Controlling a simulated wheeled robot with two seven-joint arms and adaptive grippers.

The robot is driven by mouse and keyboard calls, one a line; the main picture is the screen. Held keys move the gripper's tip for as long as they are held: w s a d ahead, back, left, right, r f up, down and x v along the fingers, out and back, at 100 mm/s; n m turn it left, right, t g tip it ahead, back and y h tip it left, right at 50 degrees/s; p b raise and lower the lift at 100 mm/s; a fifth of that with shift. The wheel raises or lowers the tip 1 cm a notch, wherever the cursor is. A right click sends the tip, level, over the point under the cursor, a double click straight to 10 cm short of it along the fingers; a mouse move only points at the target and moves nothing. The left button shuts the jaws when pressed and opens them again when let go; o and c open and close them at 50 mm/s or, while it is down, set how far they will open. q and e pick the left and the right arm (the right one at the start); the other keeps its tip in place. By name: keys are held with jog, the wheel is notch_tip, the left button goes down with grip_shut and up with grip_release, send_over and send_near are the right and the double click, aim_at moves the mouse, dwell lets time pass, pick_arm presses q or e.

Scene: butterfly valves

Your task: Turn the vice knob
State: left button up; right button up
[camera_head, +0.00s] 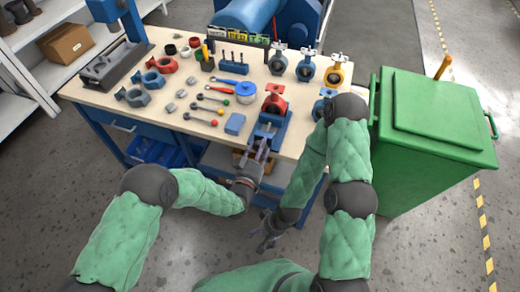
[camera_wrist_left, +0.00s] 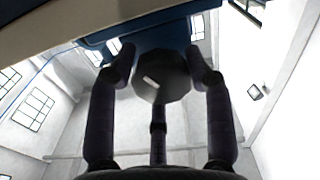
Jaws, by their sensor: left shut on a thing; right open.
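A blue vice (camera_head: 270,130) stands at the front edge of the workbench, with a red butterfly valve (camera_head: 274,102) upright in its jaws. My left gripper (camera_head: 257,150) is at the front of the vice, at the bench edge. In the left wrist view, the dark, faceted vice knob (camera_wrist_left: 161,84) sits between the fingers of my left gripper (camera_wrist_left: 163,66), which are shut on it from both sides. In the head view the knob is hidden by the gripper. My right gripper (camera_head: 270,230) is open and empty, low in front of the bench.
The workbench (camera_head: 150,113) holds loose valve parts, several knob-ended tools and a blue-and-white round container (camera_head: 246,92). More valves (camera_head: 306,67) stand at the back right. A green cabinet (camera_head: 430,130) is close on the right. Open floor lies in front.

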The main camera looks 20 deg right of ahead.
pick_arm(q)
jog(key=shift+s+a+f+m+b, duration=0.1)
jog(key=shift+f+m+b, duration=0.15)
jog(key=shift+m, duration=0.5)
jog(key=shift+s+d+f+m+b, duration=0.1)
jog(key=shift+f+m+b, duration=0.2)
jog(key=shift+m, duration=0.4)
jog(key=shift+s+a+f+m+b, duration=0.1)
jog(key=shift+m+b, duration=0.25)
jog(key=shift+m, duration=0.4)
jog(key=shift+w+a+m+b, duration=0.1)
jog(key=shift+m+b, duration=0.35)
jog(key=shift+m, duration=0.75)
jog(key=shift+a+m+b, duration=0.1)
jog(key=shift+m+b, duration=0.35)
jog(key=shift+m, duration=0.75)
jog(key=o, duration=1.1)
jog(key=shift+w, duration=0.1)
jog(key=shift+o, duration=0.2)
jog(key=shift+w+a, duration=0.1)
jog(key=shift+r, duration=0.35)
jog(key=v, duration=1.2)
